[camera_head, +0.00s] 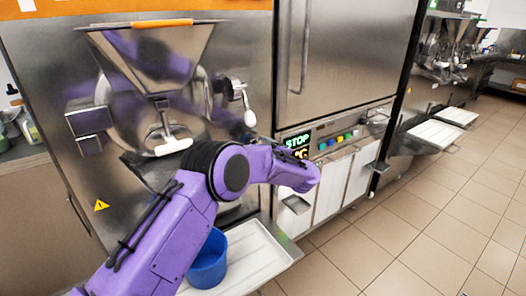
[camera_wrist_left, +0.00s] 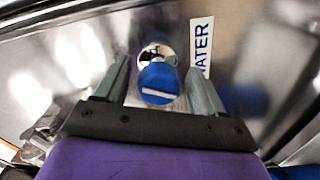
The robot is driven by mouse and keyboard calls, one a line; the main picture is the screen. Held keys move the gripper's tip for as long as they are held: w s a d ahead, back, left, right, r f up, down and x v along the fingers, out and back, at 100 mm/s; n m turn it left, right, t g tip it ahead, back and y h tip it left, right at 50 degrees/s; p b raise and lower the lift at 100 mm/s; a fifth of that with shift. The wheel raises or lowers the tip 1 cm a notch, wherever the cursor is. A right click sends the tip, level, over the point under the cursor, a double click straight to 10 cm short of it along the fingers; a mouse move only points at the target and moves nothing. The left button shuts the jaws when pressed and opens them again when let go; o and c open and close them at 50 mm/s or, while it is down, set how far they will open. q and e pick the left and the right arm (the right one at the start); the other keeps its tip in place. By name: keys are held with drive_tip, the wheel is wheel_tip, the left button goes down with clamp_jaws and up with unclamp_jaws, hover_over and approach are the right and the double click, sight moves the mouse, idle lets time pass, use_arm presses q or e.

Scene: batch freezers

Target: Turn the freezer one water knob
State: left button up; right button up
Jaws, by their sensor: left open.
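The blue water knob (camera_wrist_left: 158,84) sits on a shiny metal panel in the left wrist view, beside a white label (camera_wrist_left: 202,46) reading "WATER". A round metal fitting shows just above the knob's blue part. My left gripper (camera_wrist_left: 159,72) is open, with one dark finger on each side of the knob. I cannot tell whether either finger touches it. In the head view my purple left arm crosses in front of freezer one (camera_head: 235,60), and the knob and gripper are not visible there. My right gripper is in neither view.
A blue bucket (camera_head: 210,262) stands on a white tray (camera_head: 255,255) below the freezer's spout. A cabinet with a lit "STOP" panel (camera_head: 298,141) stands to the right. Tiled floor (camera_head: 430,215) is clear at the right.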

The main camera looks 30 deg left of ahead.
use_arm(q)
drive_tip(key=v, duration=1)
drive_tip(key=shift+b, duration=0.4)
drive_tip(key=shift+d, duration=0.1)
